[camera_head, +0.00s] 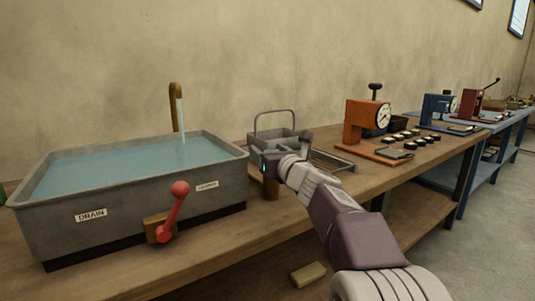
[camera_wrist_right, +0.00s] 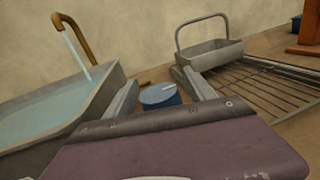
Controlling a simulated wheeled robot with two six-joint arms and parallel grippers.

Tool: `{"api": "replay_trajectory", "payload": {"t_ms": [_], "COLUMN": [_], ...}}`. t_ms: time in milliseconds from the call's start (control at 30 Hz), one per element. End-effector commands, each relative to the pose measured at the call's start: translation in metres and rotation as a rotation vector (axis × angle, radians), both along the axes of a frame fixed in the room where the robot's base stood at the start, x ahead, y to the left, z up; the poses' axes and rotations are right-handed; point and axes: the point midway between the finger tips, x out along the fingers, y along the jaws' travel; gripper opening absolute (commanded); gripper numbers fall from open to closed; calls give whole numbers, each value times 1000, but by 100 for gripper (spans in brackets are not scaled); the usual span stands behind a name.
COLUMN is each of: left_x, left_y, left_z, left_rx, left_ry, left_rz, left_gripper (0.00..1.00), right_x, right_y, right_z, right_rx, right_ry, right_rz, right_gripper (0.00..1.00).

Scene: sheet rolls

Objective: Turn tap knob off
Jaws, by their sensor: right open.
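A brown tap spout (camera_head: 176,105) stands behind the grey basin (camera_head: 120,190), and water runs from it into the basin; the spout (camera_wrist_right: 72,38) and stream also show in the right wrist view. A round blue knob (camera_wrist_right: 160,95) with a pale mark on top, likely the tap knob, shows between the fingers in the right wrist view. I cannot tell whether the fingers touch the knob. My left gripper is out of view.
A red ball-ended lever (camera_head: 175,205) is on the basin's front beside a DRAIN label (camera_head: 91,215). An orange dial gauge (camera_head: 368,122) stands farther right on the wooden bench.

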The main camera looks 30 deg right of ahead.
Motion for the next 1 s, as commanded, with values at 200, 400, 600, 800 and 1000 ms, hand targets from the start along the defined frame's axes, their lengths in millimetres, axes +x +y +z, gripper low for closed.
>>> {"api": "replay_trajectory", "payload": {"t_ms": [200,400,600,800,1000], "left_x": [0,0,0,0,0], "left_y": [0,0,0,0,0], "left_z": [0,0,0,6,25], "left_rx": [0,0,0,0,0], "left_ry": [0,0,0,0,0], "left_rz": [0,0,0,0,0], "left_gripper": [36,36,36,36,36], "right_x": [6,6,6,6,6], "right_y": [0,0,0,-1,1], "right_z": [0,0,0,1,3], "right_rx": [0,-1,-1,1,3], "right_ry": [0,0,1,1,5], "right_rz": [0,0,1,30,136], "right_gripper": [63,36,1,1,1]}}
